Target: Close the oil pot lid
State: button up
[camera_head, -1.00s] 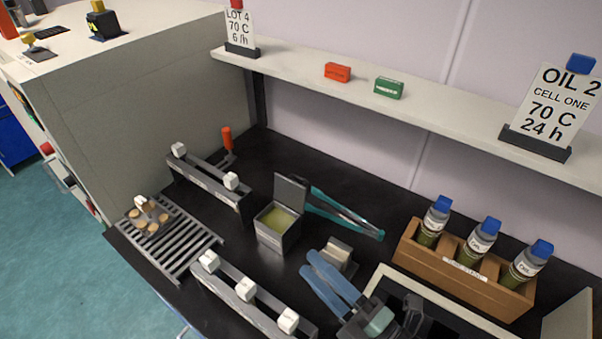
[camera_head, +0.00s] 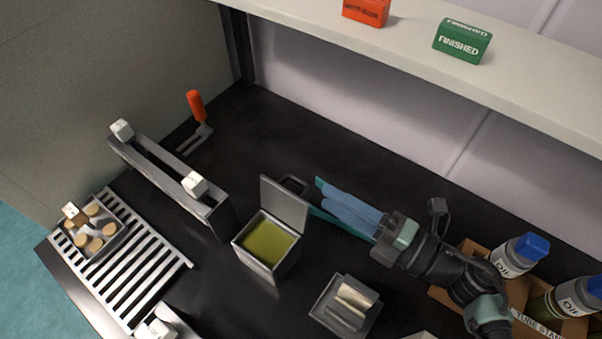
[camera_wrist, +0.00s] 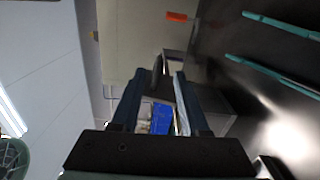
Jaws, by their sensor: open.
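The oil pot (camera_head: 266,262) is a grey square box with greenish-yellow oil in it, on the black bench in the head view. Its lid (camera_head: 285,203) stands open and upright at the pot's back edge, with a dark loop handle (camera_head: 295,183) behind it. My gripper (camera_head: 321,195) is open, with blue fingers pointing left toward the back of the lid. The fingertips are a little right of the lid and look apart from it. In the wrist view the fingers (camera_wrist: 160,85) reach forward with a gap between them; what shows there is too dark to name surely.
Teal tongs (camera_head: 335,222) lie on the bench, partly hidden by my fingers. A small grey block holder (camera_head: 345,305) stands front right of the pot. A slotted rack (camera_head: 170,185) and a slatted grid (camera_head: 135,265) are at left. A wooden bottle stand (camera_head: 520,290) is at right.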

aim_at(301, 181)
jog(key=p+x, duration=0.1)
jog(key=x, duration=0.6)
jog(key=shift+a, duration=0.1)
jog(key=c, duration=0.7)
grip_shut()
jog(key=shift+f, duration=0.15)
dwell(0.5)
